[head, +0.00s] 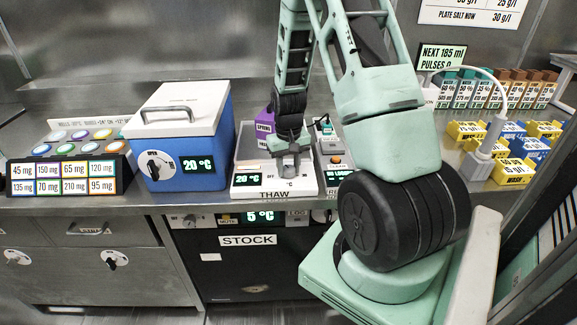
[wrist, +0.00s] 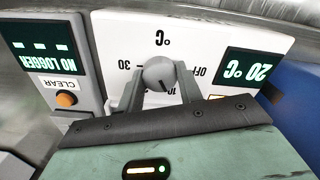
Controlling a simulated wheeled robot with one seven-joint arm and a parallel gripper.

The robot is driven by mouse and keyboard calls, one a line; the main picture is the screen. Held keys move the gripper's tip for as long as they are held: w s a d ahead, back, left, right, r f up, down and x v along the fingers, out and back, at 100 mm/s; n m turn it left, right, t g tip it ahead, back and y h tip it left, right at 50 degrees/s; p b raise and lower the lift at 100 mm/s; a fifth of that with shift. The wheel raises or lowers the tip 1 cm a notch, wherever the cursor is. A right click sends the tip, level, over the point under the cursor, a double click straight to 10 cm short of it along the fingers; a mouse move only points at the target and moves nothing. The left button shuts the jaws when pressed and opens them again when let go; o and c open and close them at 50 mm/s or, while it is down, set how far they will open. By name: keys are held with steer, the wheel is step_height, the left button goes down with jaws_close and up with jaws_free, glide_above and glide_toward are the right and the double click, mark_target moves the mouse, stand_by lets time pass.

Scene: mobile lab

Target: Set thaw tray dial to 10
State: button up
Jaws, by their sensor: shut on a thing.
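The thaw tray (head: 246,180) is a white box on the steel counter, marked THAW on its front, with a lit display (head: 249,190) reading 20 °C. In the wrist view, upside down, its display (wrist: 247,68) also reads 20 °C. The round grey dial knob (wrist: 158,72) sits on the white panel, with 30 on its left and OFF on its right. A short dark line marks the knob's lower part; other scale marks are partly hidden by my fingers. My gripper (wrist: 160,78) is shut on the knob, one finger on each side. In the head view my gripper (head: 291,163) hides the knob.
A blue cooler (head: 190,150) with its own dial and 20 °C display stands close on the left. A logger box (head: 333,160) with an orange CLEAR button (wrist: 66,99) stands close on the right. A purple box (head: 264,127) is behind.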

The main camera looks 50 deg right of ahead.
mark_target(288, 168)
steer(key=shift+w, duration=0.1)
steer(key=o, duration=1)
steer(key=shift+r, duration=0.1)
step_height(288, 168, up, 17)
steer(key=shift+r, duration=0.15)
